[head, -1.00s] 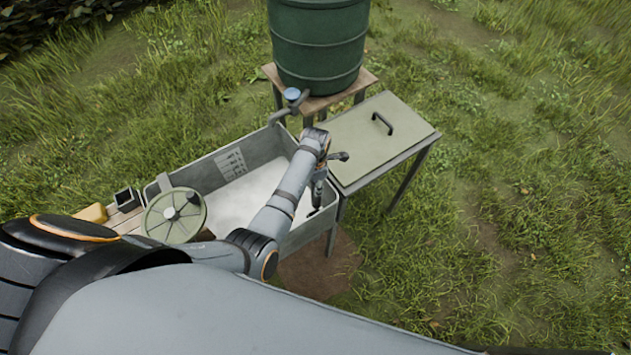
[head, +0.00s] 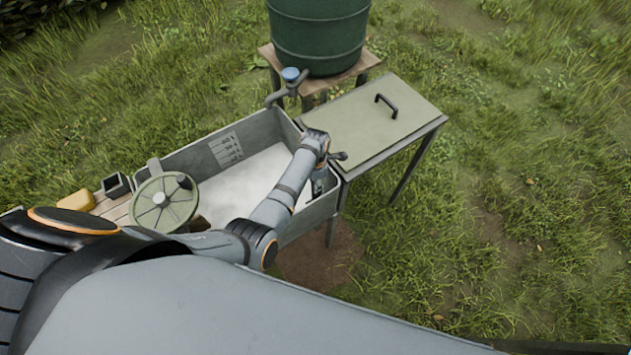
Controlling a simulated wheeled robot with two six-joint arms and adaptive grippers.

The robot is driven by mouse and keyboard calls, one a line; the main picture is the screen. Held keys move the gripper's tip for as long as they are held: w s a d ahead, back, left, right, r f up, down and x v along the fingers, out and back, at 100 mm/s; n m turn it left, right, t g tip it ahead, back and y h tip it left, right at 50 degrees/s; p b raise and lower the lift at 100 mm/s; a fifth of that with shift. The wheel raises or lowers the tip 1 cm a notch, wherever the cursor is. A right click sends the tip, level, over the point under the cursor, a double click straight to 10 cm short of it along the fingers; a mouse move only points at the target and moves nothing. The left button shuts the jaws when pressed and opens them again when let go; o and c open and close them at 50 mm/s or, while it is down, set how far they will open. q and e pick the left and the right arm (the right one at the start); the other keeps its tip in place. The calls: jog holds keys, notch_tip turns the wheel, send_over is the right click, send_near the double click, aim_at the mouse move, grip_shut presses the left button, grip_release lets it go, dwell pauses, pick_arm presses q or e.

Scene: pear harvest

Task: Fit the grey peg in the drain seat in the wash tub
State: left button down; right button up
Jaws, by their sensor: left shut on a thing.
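The wash tub (head: 196,153) is a grey open box with a pale floor and volume marks on its far wall. My left arm reaches across it from the left. My left gripper (head: 318,190) points down inside the tub's right end, close to the right wall. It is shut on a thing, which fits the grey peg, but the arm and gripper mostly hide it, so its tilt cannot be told. The drain seat cannot be made out. My right gripper is out of view.
A green barrel (head: 318,38) on a wooden stand has a blue-topped tap (head: 290,76) over the tub's far corner. A side table (head: 375,135) with a black handle adjoins the tub's right.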

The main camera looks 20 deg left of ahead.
pick_arm(q)
jog(key=shift+r, duration=0.1)
dwell(0.5)
jog(key=shift+p, duration=0.45)
jog(key=shift+f, duration=0.35)
jog(key=shift+f+b, duration=0.75)
jog(key=shift+f, duration=0.15)
dwell(0.4)
jog(key=shift+f+b, duration=0.65)
jog(key=shift+f, duration=0.25)
jog(key=shift+f+b, duration=0.3)
jog(key=shift+f, duration=0.1)
